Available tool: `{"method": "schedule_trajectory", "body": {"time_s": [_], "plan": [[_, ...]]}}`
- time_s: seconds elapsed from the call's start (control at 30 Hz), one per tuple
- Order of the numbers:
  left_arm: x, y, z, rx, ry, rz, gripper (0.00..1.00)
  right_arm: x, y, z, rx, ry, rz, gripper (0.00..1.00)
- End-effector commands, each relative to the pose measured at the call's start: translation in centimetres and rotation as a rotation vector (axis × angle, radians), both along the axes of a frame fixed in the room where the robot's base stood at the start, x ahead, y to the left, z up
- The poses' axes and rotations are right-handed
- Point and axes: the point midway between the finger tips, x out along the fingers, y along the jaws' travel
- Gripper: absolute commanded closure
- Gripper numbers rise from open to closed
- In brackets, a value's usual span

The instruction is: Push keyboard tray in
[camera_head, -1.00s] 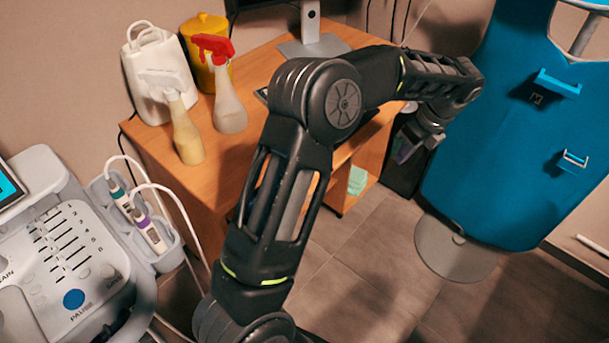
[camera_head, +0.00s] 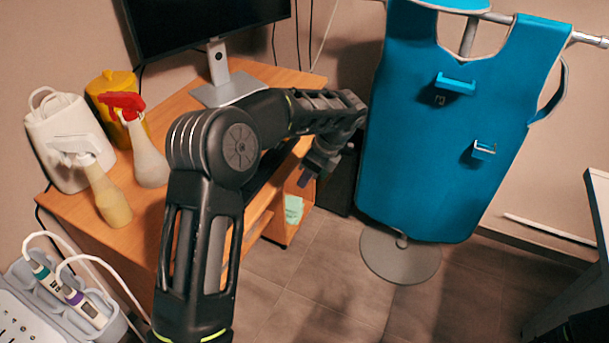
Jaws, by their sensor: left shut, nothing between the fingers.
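The wooden desk (camera_head: 265,73) stands at the left centre. My left arm crosses in front of it and hides much of its front. The keyboard tray is mostly hidden behind this arm; a dark strip and wooden edges show under the desktop, but I cannot tell how far the tray is out. My left gripper (camera_head: 307,177) is shut and empty, pointing down by the desk's right front side. I cannot tell whether it touches the tray. My right gripper is out of view.
A monitor (camera_head: 200,18), spray bottles (camera_head: 105,195) and a white container (camera_head: 68,125) stand on the desk. A blue apron (camera_head: 440,130) hangs on a round-based stand (camera_head: 400,257) to the right. An ultrasound console (camera_head: 30,315) is at bottom left. Tiled floor between is clear.

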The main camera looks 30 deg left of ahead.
Motion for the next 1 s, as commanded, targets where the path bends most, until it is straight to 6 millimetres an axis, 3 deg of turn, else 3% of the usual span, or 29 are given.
{"method": "schedule_trajectory", "body": {"time_s": [0.33,0.6,1.0], "plan": [[-0.2,2.6,-6.6,-0.001,0.003,0.002,1.00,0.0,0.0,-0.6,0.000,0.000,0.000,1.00],[-0.2,6.1,-6.5,-0.001,0.001,0.001,1.00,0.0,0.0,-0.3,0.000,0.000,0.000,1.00],[-0.2,6.6,-6.5,-0.001,0.000,0.000,1.00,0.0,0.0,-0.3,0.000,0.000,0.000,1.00]]}}
